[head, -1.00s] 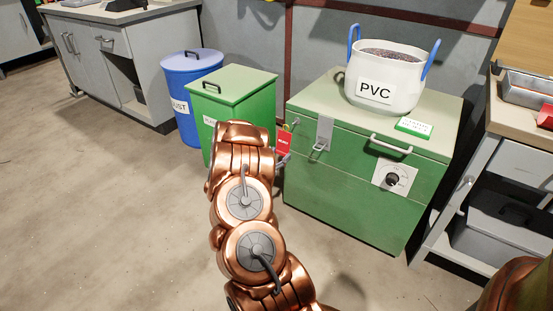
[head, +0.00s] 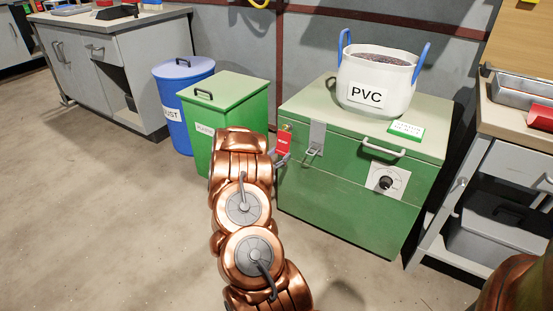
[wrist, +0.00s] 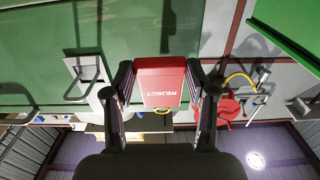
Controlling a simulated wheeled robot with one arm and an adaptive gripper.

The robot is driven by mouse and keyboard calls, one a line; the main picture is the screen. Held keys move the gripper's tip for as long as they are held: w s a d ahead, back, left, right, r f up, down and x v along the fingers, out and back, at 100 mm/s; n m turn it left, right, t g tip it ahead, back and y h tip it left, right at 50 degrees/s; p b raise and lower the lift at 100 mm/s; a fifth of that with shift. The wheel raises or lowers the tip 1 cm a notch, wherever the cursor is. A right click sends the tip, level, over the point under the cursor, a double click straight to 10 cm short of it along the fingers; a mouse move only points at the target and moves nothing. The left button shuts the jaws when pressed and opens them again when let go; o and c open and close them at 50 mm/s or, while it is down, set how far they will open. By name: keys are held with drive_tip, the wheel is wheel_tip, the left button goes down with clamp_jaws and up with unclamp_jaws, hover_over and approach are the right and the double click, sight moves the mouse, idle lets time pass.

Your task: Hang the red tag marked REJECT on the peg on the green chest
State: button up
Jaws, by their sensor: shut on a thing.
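The red REJECT tag (wrist: 162,84) is between the two fingers of my gripper (wrist: 162,92), its lettering upside down in the wrist view. A small yellow loop shows at its edge. In the head view the tag (head: 283,142) is beside the upper left front corner of the green chest (head: 335,190), and my gripper (head: 281,160) is mostly hidden behind my arm. The chest's green front also fills the upper left of the wrist view (wrist: 30,60).
A white PVC bucket (head: 375,75) and a small green-and-white label block (head: 407,130) stand on the chest lid. A metal latch (head: 316,140) is right of the tag. A green bin (head: 225,100) and blue bin (head: 180,105) stand left. A workbench (head: 490,150) is right.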

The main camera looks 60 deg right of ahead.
drive_tip(key=shift+d, duration=0.35)
drive_tip(key=shift+c, duration=0.8)
drive_tip(key=shift+d+f+p, duration=0.45)
drive_tip(key=shift+d+p, duration=0.1)
drive_tip(key=shift+p, duration=0.1)
drive_tip(key=o, duration=1.2)
drive_tip(key=shift+f, duration=0.1)
drive_tip(key=a, duration=1.2)
drive_tip(key=shift+s+f, duration=0.1)
drive_tip(key=shift+s, duration=0.1)
